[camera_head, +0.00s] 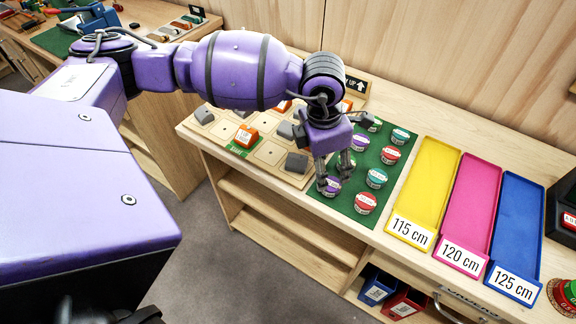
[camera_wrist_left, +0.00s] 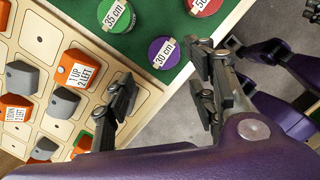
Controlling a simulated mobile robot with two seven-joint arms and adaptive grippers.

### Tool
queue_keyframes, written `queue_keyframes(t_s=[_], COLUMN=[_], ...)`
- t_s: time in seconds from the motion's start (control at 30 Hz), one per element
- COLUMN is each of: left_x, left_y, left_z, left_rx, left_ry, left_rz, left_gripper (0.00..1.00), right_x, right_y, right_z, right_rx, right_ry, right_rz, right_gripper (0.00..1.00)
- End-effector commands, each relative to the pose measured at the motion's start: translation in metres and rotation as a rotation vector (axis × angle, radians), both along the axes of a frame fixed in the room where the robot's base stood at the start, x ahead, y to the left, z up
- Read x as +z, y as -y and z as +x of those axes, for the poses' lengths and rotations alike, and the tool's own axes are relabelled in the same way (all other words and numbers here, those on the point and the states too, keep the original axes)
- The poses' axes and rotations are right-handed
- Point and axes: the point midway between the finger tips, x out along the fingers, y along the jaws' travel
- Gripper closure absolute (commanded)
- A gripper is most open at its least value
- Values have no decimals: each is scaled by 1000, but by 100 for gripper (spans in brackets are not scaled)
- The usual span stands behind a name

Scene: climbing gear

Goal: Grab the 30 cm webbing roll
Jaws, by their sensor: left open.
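The 30 cm webbing roll is a short purple cylinder with a cream label. In the head view this roll (camera_head: 330,187) sits at the front left corner of the green mat (camera_head: 338,206), partly hidden by my left gripper (camera_head: 334,176). In the left wrist view the roll (camera_wrist_left: 163,54) lies near the mat's edge, its "30 cm" label readable. My left gripper (camera_wrist_left: 162,82) is open and empty there, one dark finger on each side of the picture, with the roll just beyond the gap between the fingertips. I cannot tell whether a finger touches it.
A green 35 cm roll (camera_wrist_left: 114,15) and a red 50 cm roll (camera_wrist_left: 203,6) sit close by. A pegboard with orange and grey blocks (camera_head: 245,136) lies left of the mat. Yellow (camera_head: 424,188), pink (camera_head: 470,205) and blue (camera_head: 518,228) trays stand to the right.

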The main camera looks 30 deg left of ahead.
Motion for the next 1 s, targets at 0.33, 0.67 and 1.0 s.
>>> queue_keyframes(t_s=[0.33, 0.67, 1.0], left_x=[-44, -64, -63], left_y=[10, 12, 12], left_z=[9, 10, 11], left_rx=[-2, -2, -2], left_ry=[-2, -1, 0], left_rz=[-5, -7, -8], left_gripper=[48, 48, 82], right_x=[7, 4, 4], right_y=[-2, -6, -5], right_z=[5, 3, 3], right_rx=[1, 6, 5], right_ry=[11, 3, 3], right_rz=[3, 10, 7], right_gripper=[60, 60, 60])
